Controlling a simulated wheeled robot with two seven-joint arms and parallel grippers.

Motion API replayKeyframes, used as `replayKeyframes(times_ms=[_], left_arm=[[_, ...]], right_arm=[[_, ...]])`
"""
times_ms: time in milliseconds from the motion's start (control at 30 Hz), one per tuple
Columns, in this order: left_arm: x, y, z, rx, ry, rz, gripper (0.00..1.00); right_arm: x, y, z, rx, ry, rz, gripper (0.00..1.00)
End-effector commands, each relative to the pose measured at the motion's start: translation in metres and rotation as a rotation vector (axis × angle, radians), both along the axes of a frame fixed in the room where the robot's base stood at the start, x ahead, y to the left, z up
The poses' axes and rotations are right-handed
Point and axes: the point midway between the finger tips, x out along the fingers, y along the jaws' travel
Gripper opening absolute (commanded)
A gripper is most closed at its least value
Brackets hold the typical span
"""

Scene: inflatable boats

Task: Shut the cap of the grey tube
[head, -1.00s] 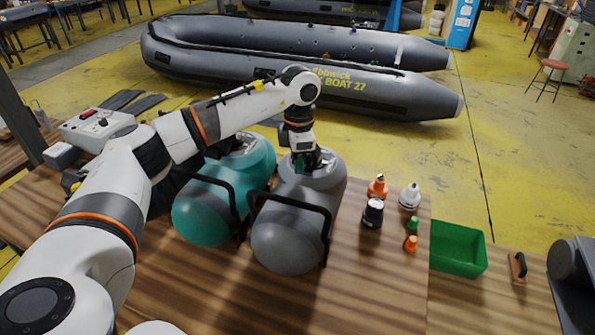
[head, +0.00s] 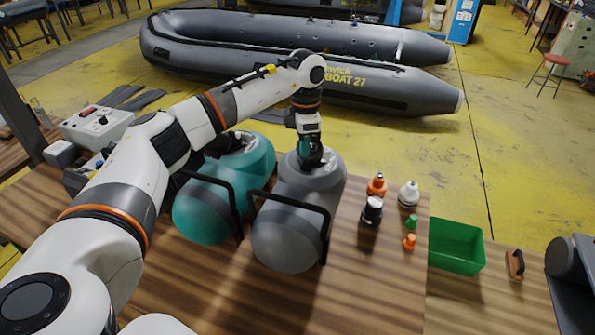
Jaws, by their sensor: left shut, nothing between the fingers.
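My right gripper is not in view.
A teal tube (head: 207,212) lies just left of the grey one. Several small bottles, among them a black-and-white one (head: 372,210), stand to the right. A green bin (head: 457,246) and a wooden-handled tool (head: 515,264) are further right. The table front is bare.

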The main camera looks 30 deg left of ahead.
Motion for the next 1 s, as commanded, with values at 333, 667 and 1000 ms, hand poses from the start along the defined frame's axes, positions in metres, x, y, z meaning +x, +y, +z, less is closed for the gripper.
replayKeyframes(times_ms=[333, 667, 1000], left_arm=[[0.015, 0.003, 0.002, 0.000, -0.001, 0.000, 0.00], [0.026, 0.005, 0.001, -0.001, -0.001, -0.001, 0.00], [0.039, 0.009, -0.001, -0.001, -0.001, -0.001, 0.00]], right_arm=[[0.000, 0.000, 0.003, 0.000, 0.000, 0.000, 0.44], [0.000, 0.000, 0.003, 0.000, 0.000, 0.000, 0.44], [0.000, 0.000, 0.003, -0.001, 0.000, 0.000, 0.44]])
